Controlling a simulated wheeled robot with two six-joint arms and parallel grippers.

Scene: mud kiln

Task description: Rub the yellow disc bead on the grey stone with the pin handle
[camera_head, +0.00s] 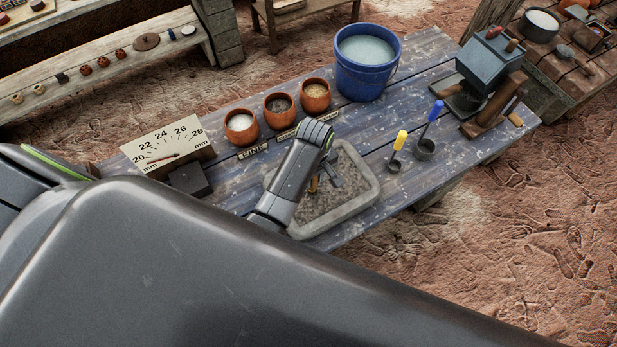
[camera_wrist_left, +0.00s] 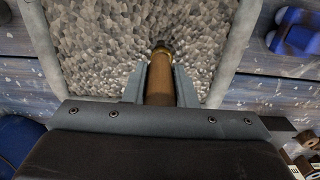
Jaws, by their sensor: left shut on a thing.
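The grey stone (camera_head: 345,207) is a rough grey slab with a paler raised rim, lying on the blue table. Its speckled surface fills much of the left wrist view (camera_wrist_left: 95,50). My left gripper (camera_wrist_left: 160,82) is shut on the brown pin handle (camera_wrist_left: 160,78), which points down to the stone. The handle also shows as a small brown piece (camera_head: 313,184) under my gripper in the head view. A small dull yellow-brown ring, perhaps the disc bead (camera_wrist_left: 162,46), sits at the handle's far end. Whether it touches the stone I cannot tell. My right gripper is not in view.
Three orange cups (camera_head: 278,109) and a blue bucket (camera_head: 367,62) stand behind the stone. A dial gauge (camera_head: 165,150) is left. Yellow-handled (camera_head: 398,145) and blue-handled (camera_head: 430,130) ladles in small cups are right. A blue object (camera_wrist_left: 300,35) lies beside the stone.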

